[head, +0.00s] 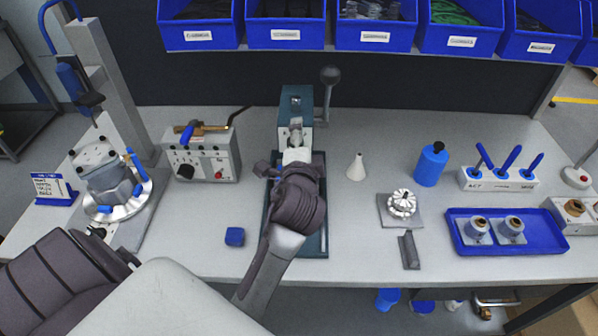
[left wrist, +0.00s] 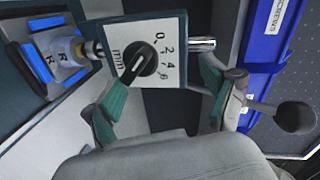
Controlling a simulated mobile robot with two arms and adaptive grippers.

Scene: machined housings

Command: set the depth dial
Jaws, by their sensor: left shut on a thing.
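The depth dial (left wrist: 146,60) is a black knob on a white plate (left wrist: 172,62) marked in mm, with 0, 2 and 4 readable and other marks partly blurred. A pale line shows on the knob; its exact reading is unclear. The dial is on the front of a teal bench press (head: 296,97). In the head view my left gripper (head: 296,156) is at the press head and hides the dial. My right gripper is not in view.
The press lever with a black ball (head: 330,75) rises at the press's right; the ball also shows in the left wrist view (left wrist: 295,117). A control box (head: 203,160) stands left, a white cone (head: 356,168) right. A blue block (head: 235,237) lies front left.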

